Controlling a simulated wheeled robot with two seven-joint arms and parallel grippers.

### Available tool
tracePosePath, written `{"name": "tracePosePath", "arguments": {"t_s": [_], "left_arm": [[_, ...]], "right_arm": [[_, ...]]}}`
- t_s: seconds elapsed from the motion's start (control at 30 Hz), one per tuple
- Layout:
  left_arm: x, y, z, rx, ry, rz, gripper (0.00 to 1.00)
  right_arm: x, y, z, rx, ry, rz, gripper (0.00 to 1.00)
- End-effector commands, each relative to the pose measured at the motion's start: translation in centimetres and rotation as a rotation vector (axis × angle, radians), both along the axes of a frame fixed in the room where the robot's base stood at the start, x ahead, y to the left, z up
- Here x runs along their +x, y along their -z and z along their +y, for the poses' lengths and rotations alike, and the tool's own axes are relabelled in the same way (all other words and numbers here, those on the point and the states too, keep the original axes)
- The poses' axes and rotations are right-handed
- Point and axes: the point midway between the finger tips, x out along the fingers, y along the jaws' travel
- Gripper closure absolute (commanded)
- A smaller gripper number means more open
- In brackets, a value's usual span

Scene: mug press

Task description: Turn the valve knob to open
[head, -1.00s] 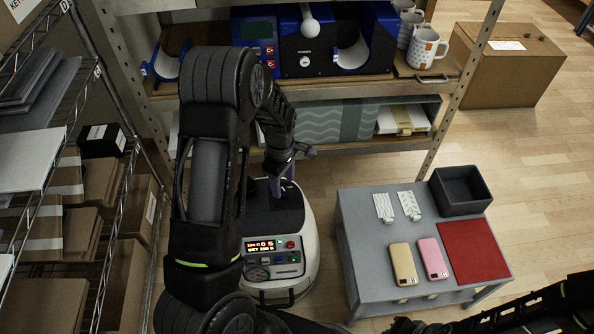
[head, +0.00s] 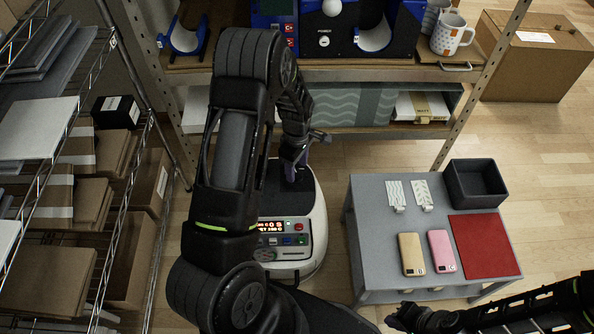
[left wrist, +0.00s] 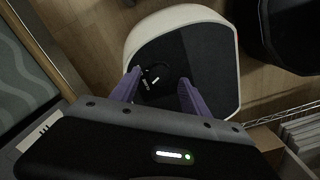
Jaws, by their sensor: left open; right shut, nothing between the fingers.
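The valve knob (left wrist: 157,73) is a small dark round knob with a white mark, on the dark top of a white rounded machine (left wrist: 228,45). In the head view the machine (head: 312,222) stands on the floor below the shelf, and my left arm hides the knob. My left gripper (head: 293,172) points down over the machine's top. In the left wrist view its purple fingers (left wrist: 160,80) are open, one on each side of the knob. I cannot tell whether they touch it. My right gripper (head: 408,319) is shut and empty at the bottom right.
A grey table (head: 380,268) stands to the right with a dark bin (head: 475,185), red mat (head: 482,245), yellow phone-like item (head: 412,254) and pink one (head: 441,251). A wire rack (head: 128,215) holds boxes at left. A shelf (head: 345,75) with a mug press stands behind.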

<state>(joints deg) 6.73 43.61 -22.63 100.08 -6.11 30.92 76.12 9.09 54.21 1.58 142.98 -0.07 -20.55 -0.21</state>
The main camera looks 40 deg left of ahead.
Motion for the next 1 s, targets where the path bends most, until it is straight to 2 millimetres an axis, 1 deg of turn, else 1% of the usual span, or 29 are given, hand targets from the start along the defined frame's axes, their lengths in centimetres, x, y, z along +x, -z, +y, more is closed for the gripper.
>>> {"name": "tracePosePath", "arguments": {"t_s": [0.03, 0.13, 0.47, 1.0], "left_arm": [[0.0, 0.8, 0.0, 0.000, 0.000, 0.000, 0.46], [0.0, 1.7, 0.0, 0.000, 0.000, 0.000, 0.46], [0.1, 1.9, 0.0, 0.000, 0.001, -0.002, 0.46], [0.1, 1.9, 0.0, 0.000, 0.001, -0.002, 0.90]], "right_arm": [[0.0, 0.2, 0.0, 0.000, 0.000, 0.000, 1.00], [0.0, 0.3, 0.0, 0.000, 0.000, 0.000, 1.00], [0.0, 0.3, 0.0, 0.000, 0.000, 0.000, 1.00], [0.0, 0.3, 0.0, 0.000, 0.000, 0.000, 1.00]]}}
